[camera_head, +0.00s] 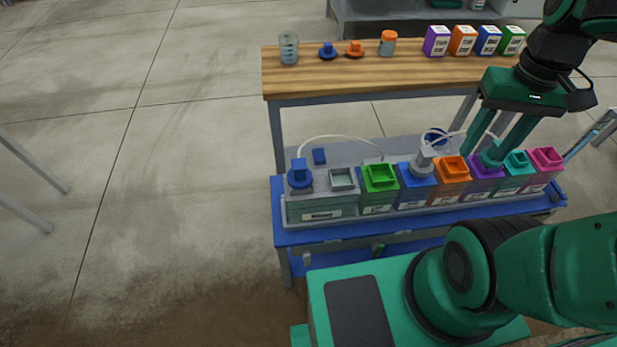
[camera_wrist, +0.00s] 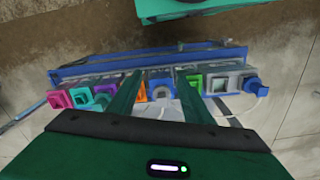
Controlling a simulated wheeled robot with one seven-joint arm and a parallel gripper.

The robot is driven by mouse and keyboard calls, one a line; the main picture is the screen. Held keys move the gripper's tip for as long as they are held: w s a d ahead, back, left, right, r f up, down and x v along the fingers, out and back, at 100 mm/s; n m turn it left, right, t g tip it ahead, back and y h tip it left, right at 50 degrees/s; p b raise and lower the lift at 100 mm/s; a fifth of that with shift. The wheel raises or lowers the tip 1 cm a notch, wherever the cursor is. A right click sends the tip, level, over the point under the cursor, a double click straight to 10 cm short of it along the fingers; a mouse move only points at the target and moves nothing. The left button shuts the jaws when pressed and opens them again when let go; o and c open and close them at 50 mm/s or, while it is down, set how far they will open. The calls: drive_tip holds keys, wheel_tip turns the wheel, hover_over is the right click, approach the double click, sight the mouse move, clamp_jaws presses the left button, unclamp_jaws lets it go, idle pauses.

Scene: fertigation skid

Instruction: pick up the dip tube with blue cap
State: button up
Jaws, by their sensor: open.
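My gripper (camera_head: 479,157) is open, pointing down over the right half of the row of coloured tanks, with its fingertips near the orange and purple ones. In the wrist view its two fingers (camera_wrist: 160,76) straddle the orange tank opening (camera_wrist: 141,93) and a grey fitting (camera_wrist: 161,91), with no contact clear. A round blue cap (camera_head: 434,135) shows behind the grey fitting (camera_head: 423,162), near a pale hose; I cannot tell whether it tops a dip tube. Another blue-capped piece (camera_head: 299,176) stands on the grey tank at the left; it also shows in the wrist view (camera_wrist: 254,85).
The tanks stand in a grey tray on a blue bench (camera_head: 420,229). A wooden table (camera_head: 350,79) behind holds a beaker, caps and boxes.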

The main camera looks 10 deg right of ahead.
drive_tip(key=w+a+f+n, duration=0.2)
drive_tip(key=w+a+n, duration=0.5)
drive_tip(key=w, duration=0.2)
drive_tip(key=n, duration=1.4)
hover_over(299, 163)
wheel_tip(299, 163, down, 8)
wheel_tip(299, 163, down, 4)
drive_tip(key=shift+f, duration=3.3)
drive_tip(key=shift+c, duration=0.3)
clamp_jaws()
